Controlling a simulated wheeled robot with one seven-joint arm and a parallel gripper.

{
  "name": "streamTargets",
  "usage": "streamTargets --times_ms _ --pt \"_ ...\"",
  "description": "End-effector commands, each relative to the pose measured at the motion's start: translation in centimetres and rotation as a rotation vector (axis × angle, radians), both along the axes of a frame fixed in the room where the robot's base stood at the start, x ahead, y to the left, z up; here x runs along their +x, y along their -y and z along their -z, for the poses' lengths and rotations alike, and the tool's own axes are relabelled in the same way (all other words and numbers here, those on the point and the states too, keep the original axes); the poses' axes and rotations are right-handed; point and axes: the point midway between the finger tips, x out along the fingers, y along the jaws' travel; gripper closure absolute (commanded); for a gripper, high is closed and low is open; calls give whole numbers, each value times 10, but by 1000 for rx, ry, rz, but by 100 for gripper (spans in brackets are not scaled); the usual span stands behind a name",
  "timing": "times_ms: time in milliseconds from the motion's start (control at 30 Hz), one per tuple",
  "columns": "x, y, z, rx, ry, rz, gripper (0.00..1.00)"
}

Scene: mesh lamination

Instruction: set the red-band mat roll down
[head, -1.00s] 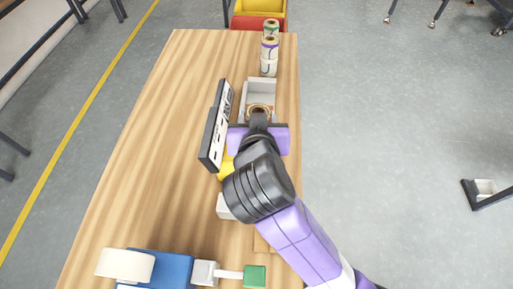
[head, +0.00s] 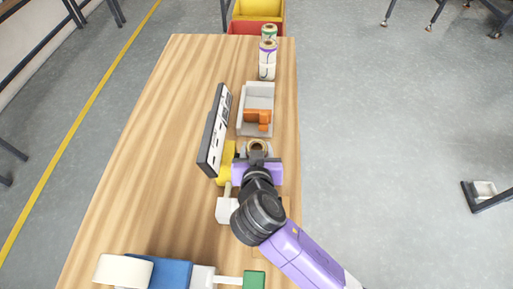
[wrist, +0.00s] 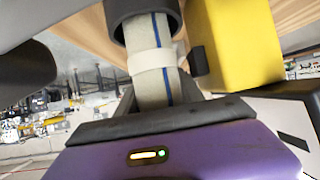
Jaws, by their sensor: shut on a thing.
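My gripper (head: 257,156) is shut on this roll, above the right side of the wooden table (head: 150,150). The roll is on the near side of a grey tray. My gripper hides its lower end in the head view, so I cannot tell whether it touches anything below.
The grey tray (head: 245,117) holds an orange object (head: 258,117). A dark panel (head: 214,132) stands left, beside a yellow block (head: 226,162). Rolls with green (head: 269,33) and purple (head: 267,58) bands stand at the back. A white block (head: 226,211) is nearer. The table's left side is clear.

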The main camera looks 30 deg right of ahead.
Motion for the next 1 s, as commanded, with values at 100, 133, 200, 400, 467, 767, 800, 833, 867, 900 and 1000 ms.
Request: streamTargets --times_ms 100,133,200,400,467,767,800,833,867,900,1000 --pt "0 0 1 0 1 0 100" --pt "0 0 2 -1 1 0 100" --pt "0 0 4 -1 1 0 100" --pt "0 0 3 0 0 0 46" --pt "0 0 3 0 0 0 46" --pt "-9 -6 -6 -1 2 -3 46" --pt "-14 -9 -9 0 1 -2 46" --pt "-18 -12 -11 1 2 -3 46" --pt "-23 -15 -14 1 1 -3 46" --pt "-29 -18 -18 0 2 -3 46" --pt "-46 -28 -29 1 1 -3 46"
